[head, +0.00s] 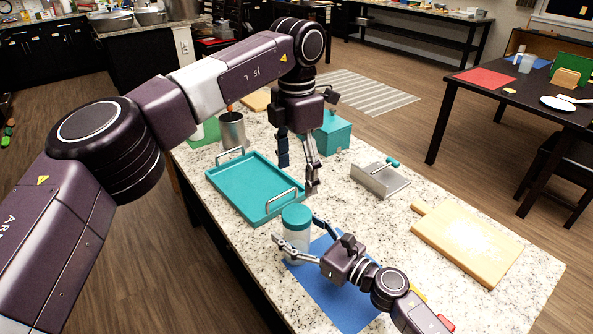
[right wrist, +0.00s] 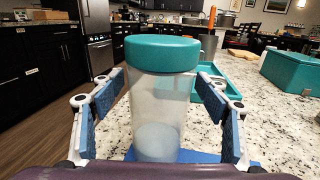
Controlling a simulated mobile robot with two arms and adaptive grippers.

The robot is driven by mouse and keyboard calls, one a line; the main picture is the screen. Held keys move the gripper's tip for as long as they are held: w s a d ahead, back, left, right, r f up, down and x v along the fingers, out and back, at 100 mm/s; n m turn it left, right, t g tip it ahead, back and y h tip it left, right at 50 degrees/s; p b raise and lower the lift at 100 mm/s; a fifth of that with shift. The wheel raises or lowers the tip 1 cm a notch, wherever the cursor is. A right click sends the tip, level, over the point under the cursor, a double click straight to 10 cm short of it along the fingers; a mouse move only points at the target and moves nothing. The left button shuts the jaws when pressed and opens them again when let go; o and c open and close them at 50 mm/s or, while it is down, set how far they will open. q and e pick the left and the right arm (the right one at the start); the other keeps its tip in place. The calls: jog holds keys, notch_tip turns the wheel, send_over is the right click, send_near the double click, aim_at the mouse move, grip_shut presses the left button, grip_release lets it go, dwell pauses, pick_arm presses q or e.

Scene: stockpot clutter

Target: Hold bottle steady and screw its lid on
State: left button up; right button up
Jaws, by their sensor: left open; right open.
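A clear, frosted bottle (head: 296,244) stands upright on the blue mat (head: 342,298) on the counter. Its teal lid (head: 296,215) sits level on top; I cannot tell how tightly. In the right wrist view the bottle (right wrist: 160,115) and lid (right wrist: 162,53) are close and central. My right gripper (head: 299,232) is open, with one finger on each side of the bottle; gaps show between the fingers (right wrist: 160,92) and its wall. My left gripper (head: 298,177) is open and empty, pointing down above the counter, behind and higher than the bottle.
A teal tray (head: 240,181) with metal handles lies left of the bottle.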

jog(key=v, duration=1.2)
